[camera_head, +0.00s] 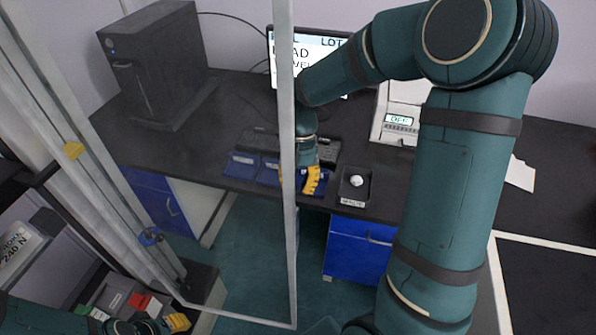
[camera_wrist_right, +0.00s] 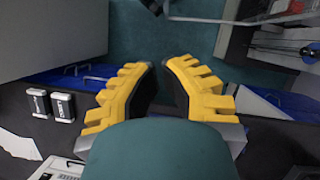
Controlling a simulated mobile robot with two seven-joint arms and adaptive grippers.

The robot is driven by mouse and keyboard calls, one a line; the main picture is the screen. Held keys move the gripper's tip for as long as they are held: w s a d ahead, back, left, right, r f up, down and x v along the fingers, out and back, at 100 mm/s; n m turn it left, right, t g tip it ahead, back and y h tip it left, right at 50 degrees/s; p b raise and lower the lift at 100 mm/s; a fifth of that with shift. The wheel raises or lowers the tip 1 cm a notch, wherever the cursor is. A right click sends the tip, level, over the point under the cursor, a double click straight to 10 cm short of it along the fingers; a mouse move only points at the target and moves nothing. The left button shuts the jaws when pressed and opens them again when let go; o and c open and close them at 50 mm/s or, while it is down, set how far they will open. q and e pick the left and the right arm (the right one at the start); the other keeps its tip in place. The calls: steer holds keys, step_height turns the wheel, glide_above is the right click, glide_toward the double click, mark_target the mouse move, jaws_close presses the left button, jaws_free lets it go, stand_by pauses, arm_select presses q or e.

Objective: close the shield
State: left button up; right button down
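The shield (camera_head: 289,225) is a clear panel in a grey metal frame. In the head view it stands swung out from the machine at left, its upright free edge crossing the middle of the picture. My right gripper (camera_head: 316,180) is just right of that edge, over the front of the desk; I cannot tell whether it touches the frame. In the right wrist view its yellow fingers (camera_wrist_right: 164,66) are apart with nothing between them. My left gripper (camera_head: 176,322) shows only in part at the bottom left, by the machine's buttons; its opening is hidden.
The black desk (camera_head: 235,105) holds a computer tower (camera_head: 155,65), a monitor (camera_head: 310,45), blue trays (camera_head: 243,164), a small dish (camera_head: 355,184) and a white instrument (camera_head: 400,115). The machine's column (camera_head: 75,135) is at left. Open floor (camera_head: 245,250) lies below the desk.

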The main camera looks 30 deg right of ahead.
steer(key=s+a+f, duration=0.3)
steer(key=s, duration=0.1)
steer(key=shift+s+f, duration=0.25)
steer(key=shift+f, duration=0.15)
steer(key=shift+a, duration=0.15)
